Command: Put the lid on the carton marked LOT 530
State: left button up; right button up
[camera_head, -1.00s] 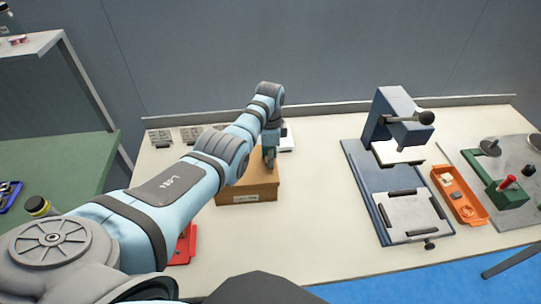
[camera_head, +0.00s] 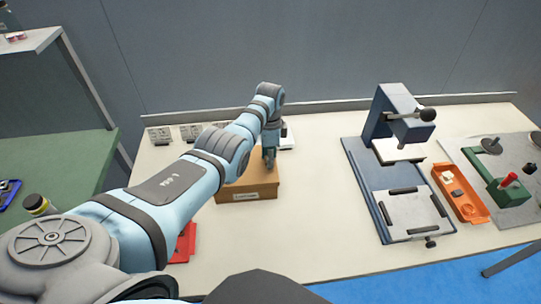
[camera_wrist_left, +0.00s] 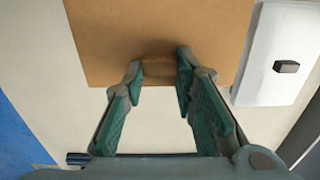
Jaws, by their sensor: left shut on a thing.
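A brown cardboard carton (camera_head: 246,196) stands on the bench in the head view, with a pale label on its front too small to read. Its brown top also shows in the left wrist view (camera_wrist_left: 110,40); I cannot tell whether that top is a lid seated flat or slightly raised. My left gripper (camera_head: 269,160) points down at the carton's top. In the left wrist view its green fingers (camera_wrist_left: 160,62) are shut on a small brown grip on that brown panel, which is partly hidden between them. My right gripper is not in view.
A white flat piece with a dark knob (camera_wrist_left: 287,67) lies beside the carton. A red item (camera_head: 184,243) is partly hidden by my arm. A blue-grey press (camera_head: 392,120), an orange tray (camera_head: 470,208) and a green fixture (camera_head: 500,190) stand to the right. The bench between carton and press is clear.

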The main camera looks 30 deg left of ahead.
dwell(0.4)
pick_arm(q)
jog(key=shift+f+b, duration=0.3)
jog(key=shift+f, duration=0.05)
jog(key=o, duration=1.1)
jog(key=shift+o, duration=0.5)
jog(key=o, duration=0.4)
jog(key=shift+c, duration=0.2)
